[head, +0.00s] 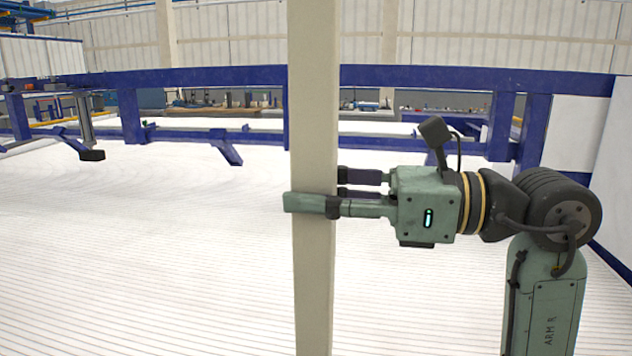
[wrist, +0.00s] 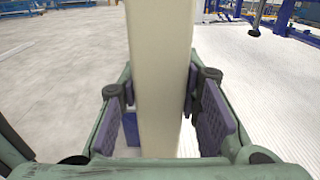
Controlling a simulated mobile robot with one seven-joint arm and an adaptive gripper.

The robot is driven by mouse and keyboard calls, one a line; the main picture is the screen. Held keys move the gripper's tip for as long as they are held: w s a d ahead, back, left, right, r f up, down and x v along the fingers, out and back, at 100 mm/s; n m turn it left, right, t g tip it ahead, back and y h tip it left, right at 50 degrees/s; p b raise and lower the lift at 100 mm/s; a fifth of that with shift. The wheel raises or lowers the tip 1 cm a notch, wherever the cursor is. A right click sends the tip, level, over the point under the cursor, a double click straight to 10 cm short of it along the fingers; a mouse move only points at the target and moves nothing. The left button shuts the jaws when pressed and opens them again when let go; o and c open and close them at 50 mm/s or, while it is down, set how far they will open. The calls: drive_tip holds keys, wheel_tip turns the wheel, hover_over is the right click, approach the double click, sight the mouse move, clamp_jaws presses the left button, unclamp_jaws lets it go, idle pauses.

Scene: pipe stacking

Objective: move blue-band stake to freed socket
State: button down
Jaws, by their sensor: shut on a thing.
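A tall cream stake (head: 313,90) stands nearly upright in the head view and runs out of the top and bottom of the picture. My gripper (head: 330,198) reaches in from the right and is shut around the stake at about mid-picture. In the wrist view the stake (wrist: 160,60) is between the two purple-padded fingers of my gripper (wrist: 165,112). No blue band is clear on the part of the stake in view. The stake's foot is out of view, and I cannot make out the freed socket.
A blue frame rail (head: 450,79) crosses behind the stake, with blue posts (head: 531,130) at the right. Blue angled brackets (head: 225,148) stand at the left. The pale ribbed floor (head: 150,250) is clear in front. A white panel (head: 580,130) stands at the right.

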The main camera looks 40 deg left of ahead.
drive_tip(key=b, duration=0.5)
hover_over(332, 305)
drive_tip(key=a, duration=0.2)
drive_tip(key=shift+s+d+f, duration=0.1)
drive_tip(key=shift+s+f, duration=0.15)
drive_tip(key=shift+f, duration=1.45)
drive_tip(key=shift+s+f, duration=0.2)
drive_tip(key=shift+f, duration=1.45)
drive_tip(key=shift+f+b, duration=0.6)
drive_tip(key=shift+f+b, duration=0.75)
drive_tip(key=shift+f, duration=0.3)
drive_tip(key=shift+f+b, duration=1.1)
drive_tip(key=shift+f, duration=0.2)
drive_tip(key=shift+f+b, duration=1)
